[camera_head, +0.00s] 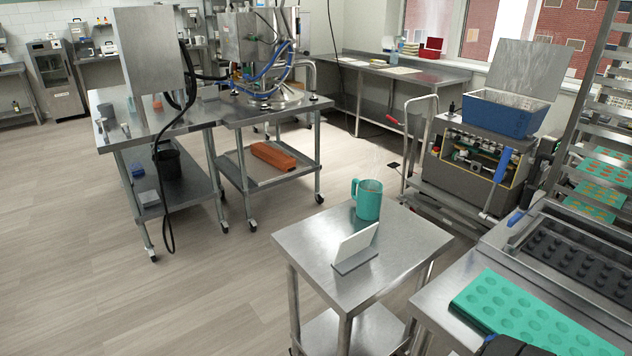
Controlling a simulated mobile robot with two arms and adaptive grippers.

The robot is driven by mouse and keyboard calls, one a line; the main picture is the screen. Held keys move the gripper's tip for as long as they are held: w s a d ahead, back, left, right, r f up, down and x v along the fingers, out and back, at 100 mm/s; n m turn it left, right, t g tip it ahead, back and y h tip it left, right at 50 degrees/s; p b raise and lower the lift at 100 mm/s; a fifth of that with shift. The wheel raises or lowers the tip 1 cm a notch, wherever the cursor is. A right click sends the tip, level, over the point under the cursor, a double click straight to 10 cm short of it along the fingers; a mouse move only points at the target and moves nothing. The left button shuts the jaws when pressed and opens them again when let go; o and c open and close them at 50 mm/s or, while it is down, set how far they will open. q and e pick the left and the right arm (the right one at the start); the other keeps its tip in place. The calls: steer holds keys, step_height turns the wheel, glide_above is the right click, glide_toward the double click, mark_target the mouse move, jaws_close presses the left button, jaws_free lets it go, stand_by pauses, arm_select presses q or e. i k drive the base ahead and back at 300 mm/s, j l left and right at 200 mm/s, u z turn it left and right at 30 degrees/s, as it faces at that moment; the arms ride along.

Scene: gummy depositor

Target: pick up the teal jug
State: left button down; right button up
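The teal jug (368,200) stands upright near the back edge of the small steel table (412,236). Its handle is on the left side, and faint steam rises above it. No gripper is near the jug. A dark piece (503,346) shows at the bottom edge on the right; it may be part of my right gripper, but too little shows to tell its state. My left gripper is not in view.
A white card in a grey stand (356,248) stands just in front of the jug. A teal mold tray (530,318) lies on the steel counter at the bottom right. A blue-topped machine (498,112) stands behind. Open floor (190,290) lies left of the table.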

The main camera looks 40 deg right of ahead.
mark_target(369, 200)
steer(key=i+z, duration=0.15)
steer(key=i, duration=0.35)
steer(key=i+j+z, duration=0.1)
steer(key=i, duration=0.35)
steer(key=i+j+z, duration=0.15)
steer(key=i, duration=0.35)
steer(key=j, duration=0.1)
